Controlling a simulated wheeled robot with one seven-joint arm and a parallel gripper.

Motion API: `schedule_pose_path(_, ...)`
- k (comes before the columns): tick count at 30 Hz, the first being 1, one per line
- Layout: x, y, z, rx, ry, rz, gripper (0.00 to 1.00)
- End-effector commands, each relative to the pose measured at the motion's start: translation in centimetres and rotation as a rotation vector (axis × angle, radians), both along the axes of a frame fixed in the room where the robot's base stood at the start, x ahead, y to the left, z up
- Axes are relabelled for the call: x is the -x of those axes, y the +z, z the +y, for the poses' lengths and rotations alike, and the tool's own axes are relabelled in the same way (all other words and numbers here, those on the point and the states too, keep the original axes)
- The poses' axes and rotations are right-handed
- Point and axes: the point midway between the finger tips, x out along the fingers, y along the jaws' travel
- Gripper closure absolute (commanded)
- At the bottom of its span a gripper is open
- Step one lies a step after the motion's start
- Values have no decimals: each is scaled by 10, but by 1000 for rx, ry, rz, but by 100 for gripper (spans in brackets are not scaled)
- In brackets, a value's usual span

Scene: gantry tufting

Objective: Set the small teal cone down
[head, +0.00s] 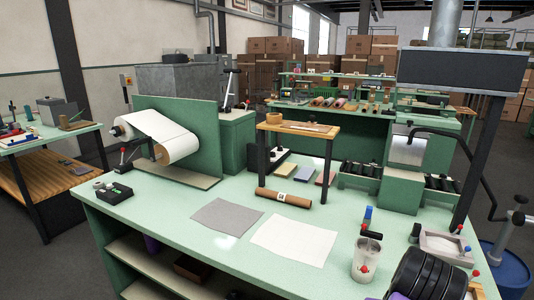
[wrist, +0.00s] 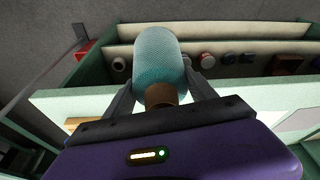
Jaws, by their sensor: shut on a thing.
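The small teal cone (wrist: 161,52) shows in the wrist view, with a textured teal surface and a brown core end (wrist: 161,95) towards my gripper. My gripper (wrist: 165,88) has a purple body and dark fingers, one on each side of the cone near its core end. It is shut on the cone. The cone appears held out in front of the shelves; I cannot tell whether it touches anything. In the head view I cannot make out the cone or the gripper's fingers.
The wrist view shows a green shelf unit (wrist: 232,28) with several small items and a pale edge below.

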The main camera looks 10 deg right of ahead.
Motion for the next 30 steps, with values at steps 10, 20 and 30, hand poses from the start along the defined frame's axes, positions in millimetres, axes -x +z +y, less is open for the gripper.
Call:
schedule_pose_path(10, -14, -91, 46, 2, 271, 4, 100)
schedule_pose_path(20, -27, -129, 65, 5, 395, -11, 100)
schedule_pose_path(30, -31, -125, 62, 11, 392, -20, 100)
